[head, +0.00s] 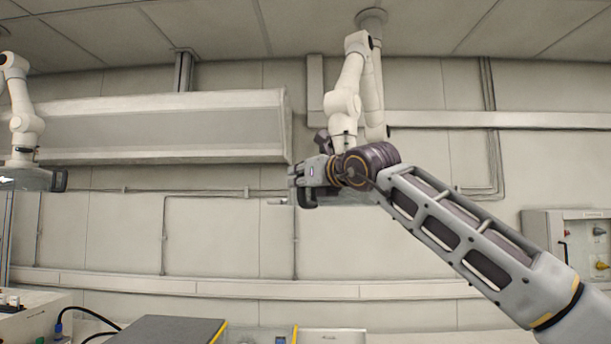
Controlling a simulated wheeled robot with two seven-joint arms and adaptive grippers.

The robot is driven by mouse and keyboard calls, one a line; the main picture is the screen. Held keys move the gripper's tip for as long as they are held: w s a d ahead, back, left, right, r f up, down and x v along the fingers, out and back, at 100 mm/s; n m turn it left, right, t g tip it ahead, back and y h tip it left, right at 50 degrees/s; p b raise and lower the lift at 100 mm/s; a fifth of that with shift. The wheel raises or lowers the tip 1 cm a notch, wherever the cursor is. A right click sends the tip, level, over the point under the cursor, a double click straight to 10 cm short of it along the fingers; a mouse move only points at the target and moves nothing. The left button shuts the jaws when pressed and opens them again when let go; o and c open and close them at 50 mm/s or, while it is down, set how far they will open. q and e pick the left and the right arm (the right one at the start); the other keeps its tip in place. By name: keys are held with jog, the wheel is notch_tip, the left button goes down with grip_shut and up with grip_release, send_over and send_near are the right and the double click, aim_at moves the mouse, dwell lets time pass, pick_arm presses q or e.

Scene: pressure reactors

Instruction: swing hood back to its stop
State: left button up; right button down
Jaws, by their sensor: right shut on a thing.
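My right gripper (303,183) reaches in from the right and is shut on the hood's dark handle, which is largely covered by the fingers. My left gripper is not in view.
A second white ceiling arm (22,110) with a similar hood (25,179) and black handle hangs at the far left. A grey wall box (170,127) is behind. Equipment (165,330) lines the bottom edge. A wall panel (570,240) is at right.

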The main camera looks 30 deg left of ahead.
jog(key=shift+s+a, duration=0.2)
jog(key=c, duration=1.7)
grip_release()
jog(key=shift+o, duration=1.1)
jog(key=shift+a, duration=0.2)
jog(key=shift+o, duration=0.8)
jog(key=shift+w+a+f, duration=0.1)
jog(key=shift+a, duration=0.25)
jog(key=shift+d, duration=0.5)
jog(key=v, duration=1.1)
jog(key=shift+s, duration=0.3)
jog(key=shift+n, duration=0.3)
